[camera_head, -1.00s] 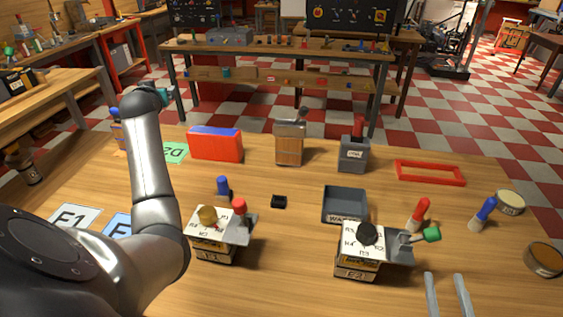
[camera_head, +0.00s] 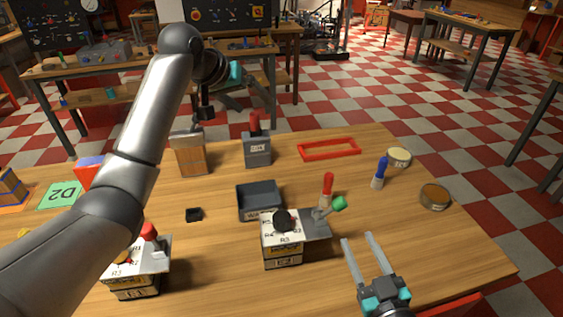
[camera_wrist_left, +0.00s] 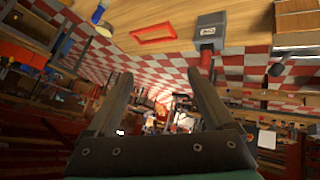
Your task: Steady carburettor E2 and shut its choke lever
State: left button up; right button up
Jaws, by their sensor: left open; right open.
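Carburettor E2 (camera_head: 284,256) sits upright on the bench in the head view, a box with a white marked top and a round black knob (camera_head: 282,219). A grey plate (camera_head: 317,229) sticks out on its right. Its choke lever, with a green knob (camera_head: 339,203), slants up to the right above the plate. My right gripper (camera_head: 358,238) is open and empty just right of E2, apart from it. My left gripper (camera_head: 248,96) is raised beyond the bench's far edge, well away from E2; the left wrist view shows its fingers (camera_wrist_left: 160,76) apart and empty.
Carburettor E1 (camera_head: 135,284), with a red knob, stands at the left, partly behind my left arm. A dark tray (camera_head: 260,201) lies just behind E2. A red-handled piece (camera_head: 327,187) and a blue-handled one (camera_head: 379,172) stand behind right. A red frame (camera_head: 330,149) lies farther back.

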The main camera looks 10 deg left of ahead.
pick_arm(q)
jog(key=s+d+f+m+g, duration=0.2)
jog(key=s+d+g, duration=0.25)
jog(key=d, duration=0.35)
jog(key=m+g+y, duration=0.1)
jog(key=g+y, duration=0.2)
jog(key=g, duration=0.1)
send_over(282, 216)
notch_tip(282, 216, down, 4)
notch_tip(282, 216, down, 15)
jog(key=shift+r, duration=0.1)
jog(key=shift+c, duration=0.2)
grip_shut()
dwell(0.9)
